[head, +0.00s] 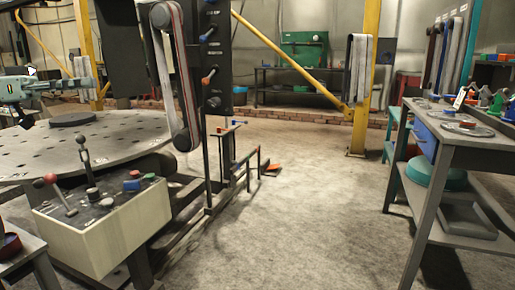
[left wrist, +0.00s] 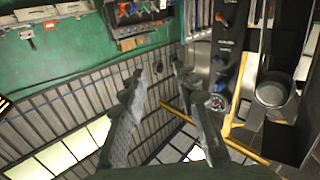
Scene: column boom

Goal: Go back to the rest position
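My left gripper (head: 76,84) is at the left edge of the head view, in the air above the round perforated table. Its fingers point to the right. In the left wrist view its two dark fingers (left wrist: 158,76) stand apart with a gap between them, and I see nothing held. My right gripper is not in view.
A round perforated table (head: 125,132) and a control box with levers (head: 100,222) stand at the left. A dark column with a belt (head: 213,60) rises beside them. A workbench (head: 460,155) stands at the right. The concrete floor between (head: 310,200) is mostly clear.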

